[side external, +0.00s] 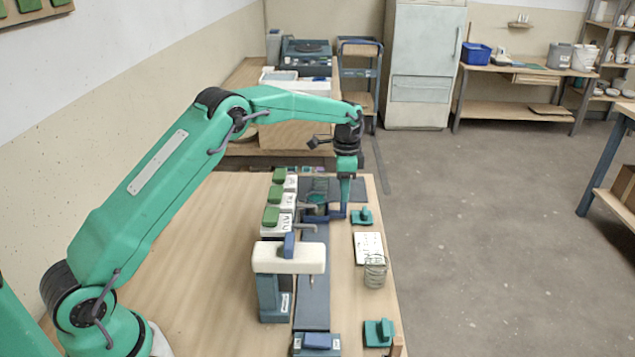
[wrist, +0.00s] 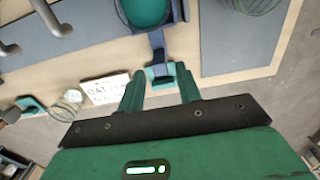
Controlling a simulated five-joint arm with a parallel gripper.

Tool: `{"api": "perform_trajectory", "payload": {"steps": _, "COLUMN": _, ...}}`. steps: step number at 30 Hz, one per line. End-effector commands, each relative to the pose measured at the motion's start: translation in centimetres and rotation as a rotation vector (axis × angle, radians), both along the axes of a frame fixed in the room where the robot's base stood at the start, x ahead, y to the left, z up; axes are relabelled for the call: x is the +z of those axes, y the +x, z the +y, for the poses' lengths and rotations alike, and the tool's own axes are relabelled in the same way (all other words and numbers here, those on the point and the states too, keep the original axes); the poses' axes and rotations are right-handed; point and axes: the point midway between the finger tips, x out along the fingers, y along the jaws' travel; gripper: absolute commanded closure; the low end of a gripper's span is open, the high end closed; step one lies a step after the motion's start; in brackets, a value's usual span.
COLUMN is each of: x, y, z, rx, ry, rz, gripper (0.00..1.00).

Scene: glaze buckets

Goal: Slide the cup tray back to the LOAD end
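The cup tray (side external: 316,218) sits on the dark grey rail at its far part, with a green cup (side external: 318,191) on it. The cup also shows at the top of the wrist view (wrist: 147,10). A dark blue handle (wrist: 157,45) reaches out from the tray toward my gripper. My gripper (side external: 345,198) points down beside the tray at this handle. In the wrist view, its two green fingers (wrist: 160,80) stand apart, with the handle's end lying in line with the gap. I cannot tell whether a finger touches it.
A white-topped stand (side external: 290,257) bridges the rail nearer the camera.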

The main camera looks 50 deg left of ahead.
Motion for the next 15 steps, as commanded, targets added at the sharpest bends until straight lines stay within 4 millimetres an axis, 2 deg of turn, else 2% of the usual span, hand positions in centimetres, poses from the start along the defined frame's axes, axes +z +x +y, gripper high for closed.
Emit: {"api": "perform_trajectory", "payload": {"steps": 15, "x": 4.3, "y": 0.0, "z": 0.0, "rx": 0.0, "ry": 0.0, "rz": -0.001, "gripper": 0.66}}
